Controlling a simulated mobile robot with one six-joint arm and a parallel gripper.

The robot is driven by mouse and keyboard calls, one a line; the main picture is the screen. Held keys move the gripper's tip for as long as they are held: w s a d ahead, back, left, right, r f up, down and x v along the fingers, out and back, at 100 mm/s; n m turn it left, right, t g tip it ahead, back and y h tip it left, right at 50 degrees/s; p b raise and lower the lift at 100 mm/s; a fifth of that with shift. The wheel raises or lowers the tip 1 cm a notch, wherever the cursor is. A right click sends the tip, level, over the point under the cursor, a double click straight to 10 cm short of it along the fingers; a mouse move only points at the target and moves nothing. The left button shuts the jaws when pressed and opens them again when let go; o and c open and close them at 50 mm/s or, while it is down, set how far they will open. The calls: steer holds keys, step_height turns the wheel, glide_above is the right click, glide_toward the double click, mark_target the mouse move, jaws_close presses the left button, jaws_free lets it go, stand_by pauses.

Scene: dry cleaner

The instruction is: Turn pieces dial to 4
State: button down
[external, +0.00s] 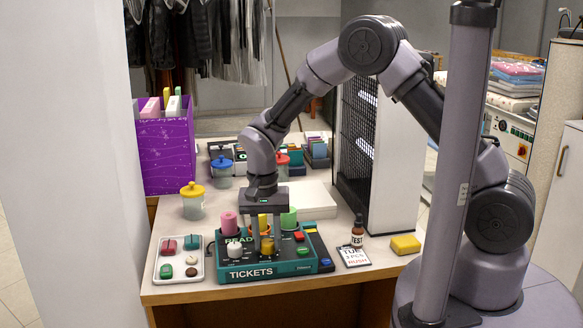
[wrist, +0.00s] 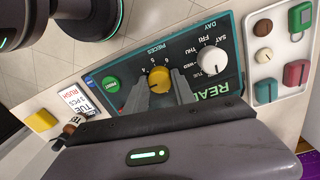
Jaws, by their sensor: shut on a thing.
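The pieces dial is a yellow round knob (wrist: 158,79) on the teal ticket machine (external: 236,270). It stands under the word PIECES, with small numerals around it. In the external view the yellow knob (external: 267,246) is partly hidden by my fingers. My gripper (external: 263,236) points down over the machine. In the wrist view its two fingers (wrist: 160,90) close on the dial from both sides. The dial's pointer and exact setting are too small to read. A white day dial (wrist: 214,60) sits beside it, and a green PRINT button (wrist: 111,84) on its other side.
Pink, yellow and green rolls stand along the machine's back, the pink roll (external: 229,223) nearest left. A white tray of knobs (external: 179,257) lies left.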

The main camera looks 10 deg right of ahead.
mark_target(266, 240)
steer(key=m+b, duration=0.1)
steer(key=m, duration=0.3)
steer(key=shift+w+m, duration=0.1)
steer(key=shift+m, duration=0.2)
steer(key=m+b, duration=0.1)
steer(key=m, duration=0.3)
steer(key=shift+m, duration=0.3)
steer(key=c, duration=1)
jaws_free()
steer(key=shift+c, duration=0.2)
steer(key=shift+r, duration=0.1)
step_height(266, 240, up, 17)
steer(key=p, duration=0.7)
steer(key=shift+w+a+r, duration=0.15)
steer(key=shift+w, duration=0.05)
